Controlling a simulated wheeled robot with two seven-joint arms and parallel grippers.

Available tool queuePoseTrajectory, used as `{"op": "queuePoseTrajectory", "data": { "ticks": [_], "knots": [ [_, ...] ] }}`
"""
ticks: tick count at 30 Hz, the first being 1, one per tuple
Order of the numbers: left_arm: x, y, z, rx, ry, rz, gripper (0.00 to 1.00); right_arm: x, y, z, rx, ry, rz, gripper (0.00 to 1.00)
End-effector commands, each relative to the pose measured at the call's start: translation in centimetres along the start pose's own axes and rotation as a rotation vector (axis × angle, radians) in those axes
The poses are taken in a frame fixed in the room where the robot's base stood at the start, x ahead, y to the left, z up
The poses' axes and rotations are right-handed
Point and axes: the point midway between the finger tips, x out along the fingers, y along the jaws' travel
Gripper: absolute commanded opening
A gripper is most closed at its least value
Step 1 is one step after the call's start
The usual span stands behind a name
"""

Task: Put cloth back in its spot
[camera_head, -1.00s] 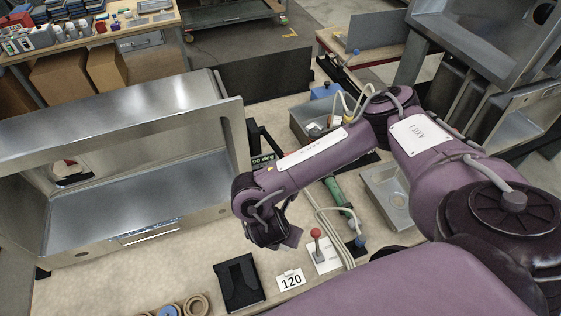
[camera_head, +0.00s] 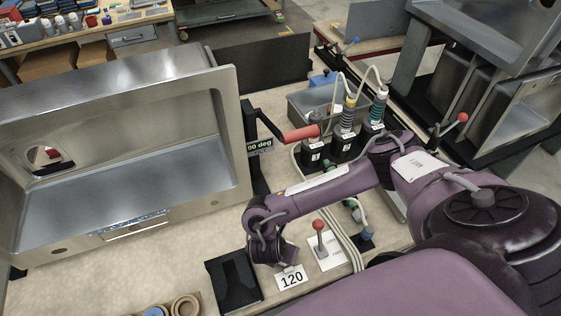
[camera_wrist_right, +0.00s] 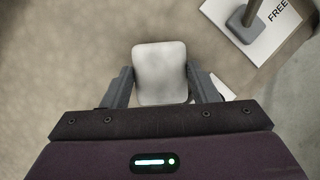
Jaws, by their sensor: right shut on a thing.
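In the right wrist view, a pale grey, rounded, pad-like thing (camera_wrist_right: 160,72), apparently the cloth, sits between the two fingers of my right gripper (camera_wrist_right: 160,88). The fingers are shut on it. The cloth cannot be made out there. The tray looks empty and lies just left of the gripper. My left gripper is not in view.
A large steel sink (camera_head: 130,190) stands at left. A red-knobbed lever (camera_head: 319,226) on a white plate is just right of the gripper. Tape rolls (camera_head: 185,305) lie at the front edge. A red-handled clamp (camera_head: 300,133) and several corded tools (camera_head: 345,130) stand behind my arm.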

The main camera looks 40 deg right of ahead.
Motion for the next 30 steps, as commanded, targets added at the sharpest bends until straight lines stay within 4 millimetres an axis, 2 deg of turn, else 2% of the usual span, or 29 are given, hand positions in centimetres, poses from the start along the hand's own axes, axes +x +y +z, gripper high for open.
{"op": "queuePoseTrajectory", "data": {
  "ticks": [2,8,9,13,23,26,30],
  "knots": [
    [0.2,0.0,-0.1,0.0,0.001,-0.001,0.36,0.5,0.1,-0.2,0.0,-0.001,0.001,0.32],
    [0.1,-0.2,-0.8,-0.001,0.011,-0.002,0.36,0.6,0.1,-0.2,0.0,0.0,0.002,0.32],
    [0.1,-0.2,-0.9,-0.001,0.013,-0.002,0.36,0.6,0.1,-0.2,0.0,0.0,0.001,0.57],
    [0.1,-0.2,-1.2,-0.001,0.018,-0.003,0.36,0.5,0.0,-0.2,0.0,0.0,0.001,0.75],
    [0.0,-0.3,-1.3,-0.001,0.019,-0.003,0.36,0.3,0.0,-0.2,-0.001,0.001,0.001,0.75],
    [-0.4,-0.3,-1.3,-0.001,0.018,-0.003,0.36,-0.7,0.1,-0.3,-0.001,0.003,0.001,0.75],
    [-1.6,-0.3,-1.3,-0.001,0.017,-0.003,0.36,-3.6,0.1,-0.1,-0.003,0.003,0.004,0.75]
  ]
}}
